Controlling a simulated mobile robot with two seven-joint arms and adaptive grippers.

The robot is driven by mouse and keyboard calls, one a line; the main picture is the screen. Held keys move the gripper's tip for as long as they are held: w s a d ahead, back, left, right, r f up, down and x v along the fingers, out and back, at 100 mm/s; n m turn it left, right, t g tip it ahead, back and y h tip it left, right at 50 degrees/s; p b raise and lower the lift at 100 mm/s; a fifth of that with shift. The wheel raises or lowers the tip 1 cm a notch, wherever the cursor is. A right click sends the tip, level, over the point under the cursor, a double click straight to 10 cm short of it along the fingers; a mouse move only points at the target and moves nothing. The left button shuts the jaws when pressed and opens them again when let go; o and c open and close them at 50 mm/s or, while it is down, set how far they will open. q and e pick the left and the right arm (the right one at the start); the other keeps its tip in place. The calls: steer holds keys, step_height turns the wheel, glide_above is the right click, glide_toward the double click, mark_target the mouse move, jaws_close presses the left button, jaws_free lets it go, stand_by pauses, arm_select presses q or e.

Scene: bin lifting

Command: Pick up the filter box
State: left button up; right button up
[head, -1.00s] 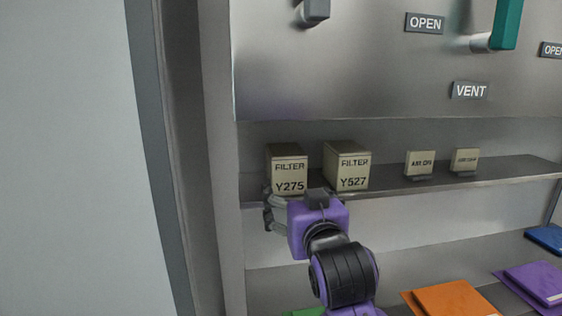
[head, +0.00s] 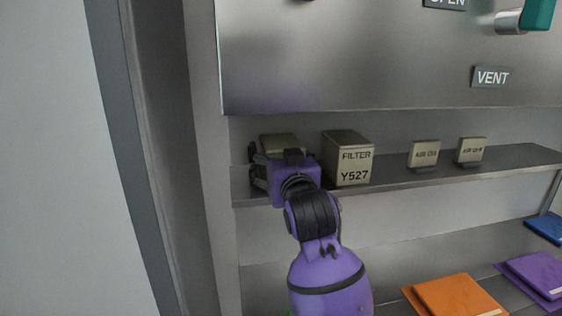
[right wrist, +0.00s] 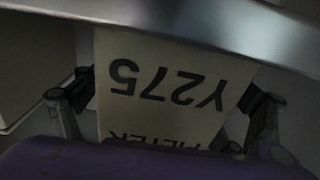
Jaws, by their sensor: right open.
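The filter box Y275 (head: 279,140) stands at the left end of the shelf (head: 400,187), its front mostly hidden by my right gripper (head: 278,163). In the right wrist view the same box (right wrist: 170,88) has its label upside down. There my right gripper (right wrist: 175,96) is open, one finger at either side of the box; whether they touch it I cannot tell. A second filter box, Y527 (head: 349,158), stands to the right of it. My left gripper is not in view.
Two small labelled boxes (head: 424,154) (head: 471,150) stand farther right on the shelf. A metal panel (head: 350,60) overhangs above, and a cabinet side post (head: 205,150) is close on the left. Orange (head: 455,296), purple (head: 540,275) and blue (head: 546,229) flat items lie lower down.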

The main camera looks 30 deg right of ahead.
steer(key=c, duration=1.4)
steer(key=shift+r, duration=0.1)
steer(key=shift+c, duration=0.5)
steer(key=shift+w, duration=0.1)
